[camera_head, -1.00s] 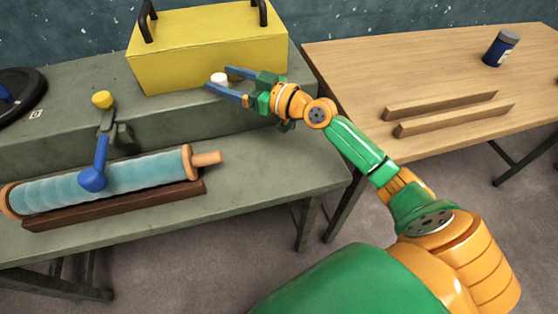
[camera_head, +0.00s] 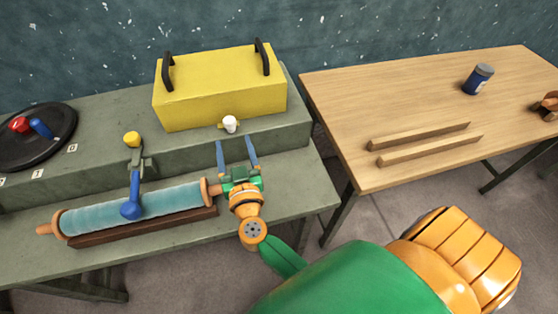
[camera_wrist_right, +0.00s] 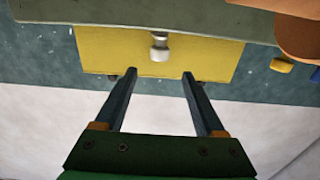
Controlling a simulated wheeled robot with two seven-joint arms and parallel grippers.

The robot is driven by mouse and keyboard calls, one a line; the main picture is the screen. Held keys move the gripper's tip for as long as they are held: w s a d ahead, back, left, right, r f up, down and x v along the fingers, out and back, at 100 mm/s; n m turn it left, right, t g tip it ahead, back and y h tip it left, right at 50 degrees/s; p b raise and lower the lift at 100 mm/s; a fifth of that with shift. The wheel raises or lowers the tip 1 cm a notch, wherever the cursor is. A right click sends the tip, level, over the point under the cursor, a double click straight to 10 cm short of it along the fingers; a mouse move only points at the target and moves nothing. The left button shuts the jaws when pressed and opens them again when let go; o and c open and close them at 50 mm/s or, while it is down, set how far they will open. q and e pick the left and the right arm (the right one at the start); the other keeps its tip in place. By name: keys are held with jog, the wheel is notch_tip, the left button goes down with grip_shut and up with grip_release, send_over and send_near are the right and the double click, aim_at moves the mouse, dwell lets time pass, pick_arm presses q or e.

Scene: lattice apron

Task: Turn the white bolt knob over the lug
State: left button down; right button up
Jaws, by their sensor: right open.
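The white bolt knob (camera_head: 230,124) is on the lower front of the yellow box (camera_head: 222,86), right of its middle. In the right wrist view the knob (camera_wrist_right: 160,54) is on the yellow face (camera_wrist_right: 115,50), beyond and between my finger lines. I cannot make out the lug clearly. My right gripper (camera_head: 236,141) is open and empty, below and in front of the knob, with its fingers pointing toward the box. Its fingertips (camera_wrist_right: 160,72) look apart from the knob. My left gripper is not in view.
The box stands on a raised grey ledge (camera_head: 100,120). Left on the bench are a teal roller (camera_head: 95,215), a blue-handled lever (camera_head: 131,207) and a black dial (camera_head: 35,145). The wooden table (camera_head: 420,100) at right holds two wooden strips and a blue jar (camera_head: 478,79).

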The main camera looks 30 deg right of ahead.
jog(key=s+a+r+n+t+y, duration=0.2)
jog(key=a+r+n+y, duration=0.3)
jog(key=y, duration=0.3)
jog(key=s+a+f+n+g+y, duration=0.5)
jog(key=f+g, duration=0.1)
jog(key=f, duration=0.1)
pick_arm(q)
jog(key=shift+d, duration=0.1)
pick_arm(e)
jog(key=s+d+f+m+g+h, duration=0.3)
jog(key=s+d+f+g+h, duration=0.3)
jog(key=s+d+f+g, duration=0.2)
jog(key=s+d+f, duration=0.2)
jog(key=s+f, duration=0.2)
jog(key=f, duration=0.1)
jog(key=shift+s+m+g, duration=0.3)
jog(key=shift+s+g, duration=0.1)
